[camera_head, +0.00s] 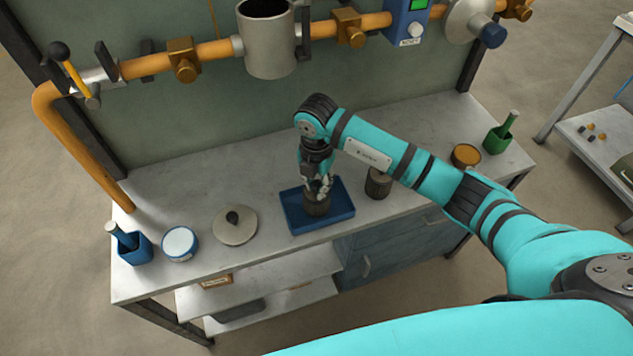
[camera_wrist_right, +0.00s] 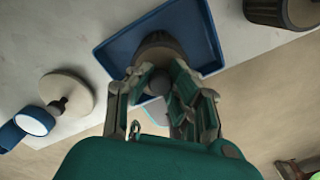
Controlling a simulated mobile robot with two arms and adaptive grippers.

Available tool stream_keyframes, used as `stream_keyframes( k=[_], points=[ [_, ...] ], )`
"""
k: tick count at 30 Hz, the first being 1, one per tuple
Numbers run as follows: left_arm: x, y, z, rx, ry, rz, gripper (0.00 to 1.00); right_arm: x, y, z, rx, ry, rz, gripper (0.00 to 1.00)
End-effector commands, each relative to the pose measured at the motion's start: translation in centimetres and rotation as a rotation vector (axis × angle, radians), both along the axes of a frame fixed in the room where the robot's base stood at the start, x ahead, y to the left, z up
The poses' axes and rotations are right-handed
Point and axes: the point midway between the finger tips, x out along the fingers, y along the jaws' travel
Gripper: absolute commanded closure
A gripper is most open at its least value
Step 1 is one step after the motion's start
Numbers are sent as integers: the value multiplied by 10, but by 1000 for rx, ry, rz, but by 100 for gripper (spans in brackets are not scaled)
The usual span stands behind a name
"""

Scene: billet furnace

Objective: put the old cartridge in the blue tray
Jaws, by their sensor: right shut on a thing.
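The blue tray (camera_head: 333,216) sits on the grey bench near its front edge. A brown, ribbed cartridge (camera_head: 317,207) stands upright in or just over the tray; I cannot tell whether its base touches the floor. My right gripper (camera_head: 318,190) points down from above and is shut on the cartridge's top knob. The wrist view shows the fingers (camera_wrist_right: 160,92) on either side of the knob, with the cartridge body (camera_wrist_right: 157,48) beyond and the tray (camera_wrist_right: 112,55) around it. A second, similar dark cartridge (camera_head: 378,185) stands on the bench right of the tray. My left gripper is out of view.
A round lid with a dark knob (camera_head: 235,226), a blue-rimmed white tub (camera_head: 180,244) and a blue holder (camera_head: 135,248) stand left. An amber-topped tin (camera_head: 466,156) and a green holder (camera_head: 497,139) stand right. A pipe with an open housing (camera_head: 267,45) crosses behind.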

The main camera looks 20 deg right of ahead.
Motion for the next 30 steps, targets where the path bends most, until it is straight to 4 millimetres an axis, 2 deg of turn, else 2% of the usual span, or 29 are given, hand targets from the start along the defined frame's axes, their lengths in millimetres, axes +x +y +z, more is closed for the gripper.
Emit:
stream_keyframes(
  k=[4,5,10,17,22,26,30],
  points=[
    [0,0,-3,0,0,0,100,0,0,-4,0,0,0,100],
    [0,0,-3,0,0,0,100,0,0,-4,0,0,-1,82],
    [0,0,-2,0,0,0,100,0,0,-3,-1,1,-1,60],
    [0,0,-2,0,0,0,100,0,0,-3,-1,1,-1,60],
    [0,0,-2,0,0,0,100,1,0,7,-1,-2,0,60],
    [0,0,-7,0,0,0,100,1,0,29,0,-6,2,60],
    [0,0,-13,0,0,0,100,2,0,61,1,-6,1,60]
  ],
)
